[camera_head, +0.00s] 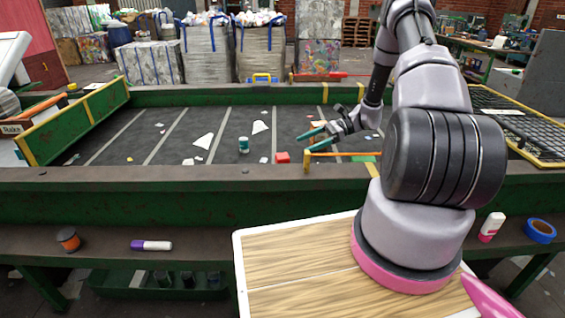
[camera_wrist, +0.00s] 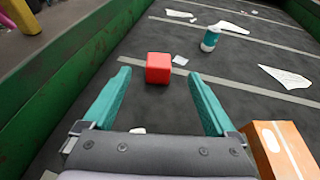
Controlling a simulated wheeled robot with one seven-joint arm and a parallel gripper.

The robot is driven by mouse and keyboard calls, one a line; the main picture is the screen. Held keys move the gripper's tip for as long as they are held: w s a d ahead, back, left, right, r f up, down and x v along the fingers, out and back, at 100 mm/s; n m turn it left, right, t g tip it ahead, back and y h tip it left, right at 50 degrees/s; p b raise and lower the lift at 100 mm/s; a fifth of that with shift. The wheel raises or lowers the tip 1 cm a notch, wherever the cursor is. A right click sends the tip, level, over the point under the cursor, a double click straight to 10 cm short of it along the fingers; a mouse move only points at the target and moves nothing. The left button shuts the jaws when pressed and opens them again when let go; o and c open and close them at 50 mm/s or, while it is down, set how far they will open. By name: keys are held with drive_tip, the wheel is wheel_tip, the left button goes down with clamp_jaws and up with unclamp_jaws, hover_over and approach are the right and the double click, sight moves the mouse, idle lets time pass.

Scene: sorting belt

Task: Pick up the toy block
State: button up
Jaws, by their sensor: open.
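The toy block is a small red cube (camera_head: 282,157) on the dark belt, near the belt's front edge in the head view. In the wrist view the red block (camera_wrist: 158,67) lies just beyond the fingertips, roughly between their lines. My gripper (camera_head: 315,136) has teal fingers and is to the right of the block in the head view. In the wrist view my gripper (camera_wrist: 159,74) is spread open, with nothing held between its fingers. The block appears apart from both fingers.
White paper scraps (camera_head: 204,140) lie around. A green side wall (camera_wrist: 75,65) runs along the belt close to the left finger. An orange box-like thing (camera_wrist: 283,150) is at the lower right of the wrist view.

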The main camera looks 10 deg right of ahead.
sight(284, 155)
drive_tip(key=x, duration=0.8)
drive_tip(key=shift+a+f, duration=0.1)
drive_tip(key=shift+f, duration=0.4)
drive_tip(key=c, duration=1.4)
